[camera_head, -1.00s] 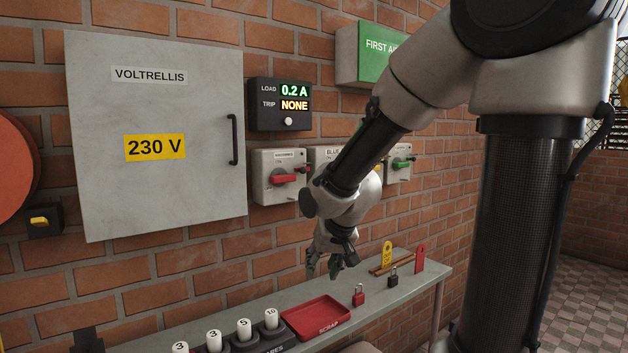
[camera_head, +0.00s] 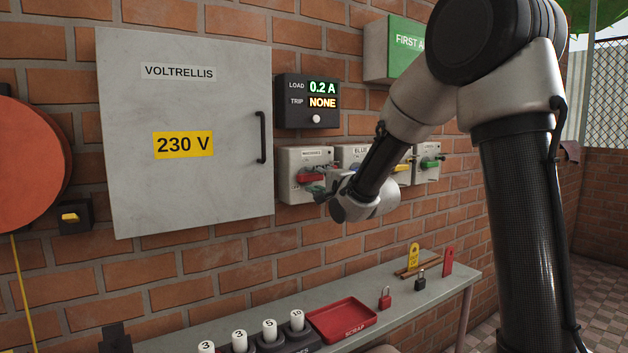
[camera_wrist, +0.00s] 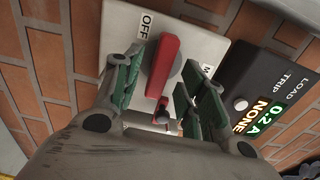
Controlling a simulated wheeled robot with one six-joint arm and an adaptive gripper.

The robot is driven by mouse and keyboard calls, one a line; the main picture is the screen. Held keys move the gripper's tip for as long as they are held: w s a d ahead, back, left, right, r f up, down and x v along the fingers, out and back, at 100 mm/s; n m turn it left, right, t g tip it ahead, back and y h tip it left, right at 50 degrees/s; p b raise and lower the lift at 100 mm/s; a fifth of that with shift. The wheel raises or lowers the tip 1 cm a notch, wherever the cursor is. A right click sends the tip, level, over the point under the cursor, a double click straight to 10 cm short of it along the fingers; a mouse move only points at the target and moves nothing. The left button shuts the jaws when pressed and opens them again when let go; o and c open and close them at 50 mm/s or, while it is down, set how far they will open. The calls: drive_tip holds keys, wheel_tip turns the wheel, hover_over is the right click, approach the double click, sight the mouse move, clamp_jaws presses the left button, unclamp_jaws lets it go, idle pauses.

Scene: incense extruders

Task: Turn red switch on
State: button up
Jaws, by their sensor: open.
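The red switch (camera_head: 310,177) is a red handle on a pale wall box (camera_head: 292,158), left of the other switch boxes. In the wrist view the red handle (camera_wrist: 162,65) lies between the two green-padded fingers of my gripper (camera_wrist: 160,88), with gaps beside it. An OFF label (camera_wrist: 146,24) shows near the handle's upper end in that view. In the head view my gripper (camera_head: 322,193) is at the box's lower right, its fingers small and partly merged with the switch. My gripper is open. Whether it touches the handle cannot be told.
A load display (camera_head: 307,102) reads 0.2 A, trip NONE, above the red switch. A grey 230 V cabinet (camera_head: 190,195) is to its left. A shelf (camera_head: 440,288) below carries a red scrap tray (camera_head: 355,331) and padlocks. Other switch boxes (camera_head: 425,148) are to the right.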

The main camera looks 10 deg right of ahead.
drive_tip(key=shift+x, duration=1.05)
clamp_jaws()
drive_tip(key=shift+n, duration=0.3)
drive_tip(key=n, duration=0.8)
drive_tip(key=shift+n, duration=0.4)
drive_tip(key=n, duration=0.4)
drive_tip(key=shift+f, duration=0.1)
drive_tip(key=shift+n, duration=2.2)
